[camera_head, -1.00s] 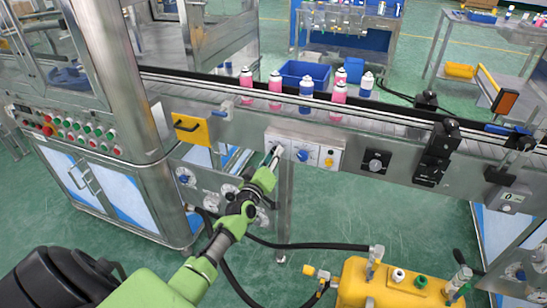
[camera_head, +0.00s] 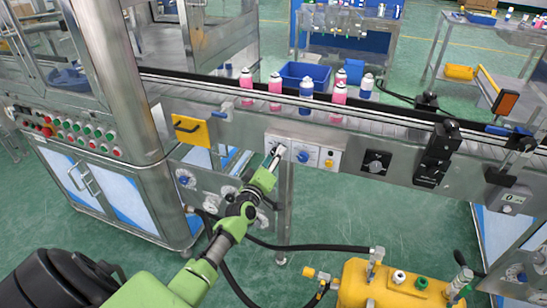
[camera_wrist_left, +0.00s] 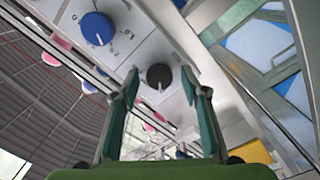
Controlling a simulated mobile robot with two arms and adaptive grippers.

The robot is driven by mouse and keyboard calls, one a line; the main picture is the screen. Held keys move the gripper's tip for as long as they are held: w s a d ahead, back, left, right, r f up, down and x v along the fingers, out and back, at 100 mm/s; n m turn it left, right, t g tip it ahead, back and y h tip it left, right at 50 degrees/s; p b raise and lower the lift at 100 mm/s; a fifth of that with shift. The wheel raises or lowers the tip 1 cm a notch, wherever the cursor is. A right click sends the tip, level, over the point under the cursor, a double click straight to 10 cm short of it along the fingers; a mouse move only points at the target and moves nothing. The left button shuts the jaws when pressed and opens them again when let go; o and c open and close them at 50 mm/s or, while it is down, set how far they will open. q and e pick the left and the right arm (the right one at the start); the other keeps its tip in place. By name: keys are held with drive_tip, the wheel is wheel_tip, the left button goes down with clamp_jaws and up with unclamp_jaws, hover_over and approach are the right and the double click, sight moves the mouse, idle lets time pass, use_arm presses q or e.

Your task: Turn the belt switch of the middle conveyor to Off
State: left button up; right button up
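A pale control panel (camera_head: 314,155) is on the front of the middle conveyor (camera_head: 225,100). It carries a blue knob (camera_head: 303,156) and a black knob, which my left gripper hides in the head view. My left gripper (camera_head: 275,152) is at the panel's left end. In the left wrist view the black knob (camera_wrist_left: 160,77) shows between the spread fingertips of the gripper (camera_wrist_left: 161,84), with a gap on both sides. A white mark on it points down in that picture. The blue knob (camera_wrist_left: 97,28) is beside it with printed marks around it. My right gripper is not in view.
Pink and blue bottles (camera_head: 306,95) stand on the conveyor above the panel. A yellow plate with a black handle (camera_head: 190,130) is left of the panel, another black knob box (camera_head: 375,163) is to its right. A yellow machine (camera_head: 390,287) with hoses stands below.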

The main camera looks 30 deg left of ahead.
use_arm(q)
drive_tip(key=shift+s, duration=0.1)
drive_tip(key=v, duration=1.1)
drive_tip(key=shift+s+d, duration=0.2)
drive_tip(key=shift+s, duration=0.2)
drive_tip(key=shift+f, duration=0.1)
